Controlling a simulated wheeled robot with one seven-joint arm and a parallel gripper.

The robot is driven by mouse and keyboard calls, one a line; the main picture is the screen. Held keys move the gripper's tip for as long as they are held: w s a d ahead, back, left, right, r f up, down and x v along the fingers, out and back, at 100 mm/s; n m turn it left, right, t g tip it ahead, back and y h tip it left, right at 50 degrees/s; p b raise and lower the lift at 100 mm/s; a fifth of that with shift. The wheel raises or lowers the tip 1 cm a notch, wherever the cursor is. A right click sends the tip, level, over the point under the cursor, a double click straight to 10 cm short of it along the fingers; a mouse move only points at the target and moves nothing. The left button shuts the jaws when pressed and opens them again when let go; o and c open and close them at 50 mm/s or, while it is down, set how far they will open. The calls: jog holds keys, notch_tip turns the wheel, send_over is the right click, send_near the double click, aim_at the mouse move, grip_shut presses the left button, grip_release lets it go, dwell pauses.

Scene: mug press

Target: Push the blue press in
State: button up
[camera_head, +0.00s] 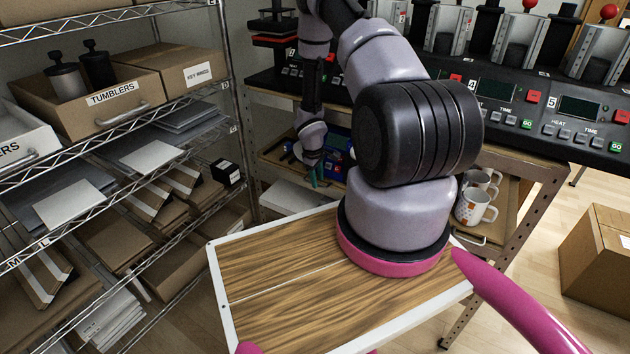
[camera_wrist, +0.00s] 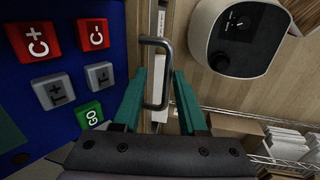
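The blue press (camera_head: 338,145) is on the shelf of the bench, partly hidden behind my arm in the head view. In the wrist view, its blue panel (camera_wrist: 60,15) fills the left side, with red C+ and C-, grey T+ and T-, and green GO buttons. My gripper (camera_head: 313,178), with teal fingers, is at the press's left side in the head view. In the wrist view, my gripper (camera_wrist: 159,78) is open, its fingers on either side of a dark bar handle (camera_wrist: 165,85). Contact with the handle or the press cannot be told.
A pale round device (camera_wrist: 235,45) with a dark knob is at the upper right of the wrist view. Patterned mugs (camera_head: 474,207) stand on the bench's shelf to the right. A wire rack (camera_head: 130,115) with boxes fills the left. Black presses line the benchtop.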

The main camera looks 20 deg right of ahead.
jog(key=shift+s+a, duration=0.1)
jog(key=shift+a, duration=0.05)
jog(key=shift+r, duration=0.1)
jog(key=shift+a+r, duration=0.1)
jog(key=shift+r, duration=0.25)
notch_tip(320, 180, up, 10)
jog(key=s+a, duration=0.1)
jog(key=shift+a+f, duration=0.15)
jog(key=shift+a, duration=0.05)
dwell(0.3)
